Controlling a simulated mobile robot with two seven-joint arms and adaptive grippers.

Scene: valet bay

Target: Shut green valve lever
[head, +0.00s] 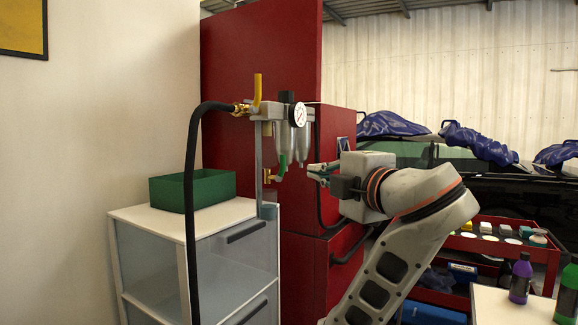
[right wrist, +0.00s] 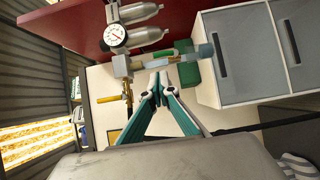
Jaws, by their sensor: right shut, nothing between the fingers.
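The green valve lever (head: 282,166) sits low on the air unit, beside a brass fitting (head: 268,176). It stands roughly upright, slightly tilted. In the right wrist view the green lever (right wrist: 161,55) lies just beyond my fingertips. My right gripper (head: 313,171) is shut and empty, just right of the lever, with a small gap in the head view. Its fingers also show converging in the right wrist view (right wrist: 160,80). Whether they touch the lever is unclear. My left gripper is not in view.
A yellow lever (head: 257,88) stands upright above, near the pressure gauge (head: 299,114) and a black hose (head: 190,190). A green bin (head: 212,190) sits on the white cabinet (head: 135,217). A red cabinet (head: 303,262) stands behind. A red cart (head: 484,244) is at right.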

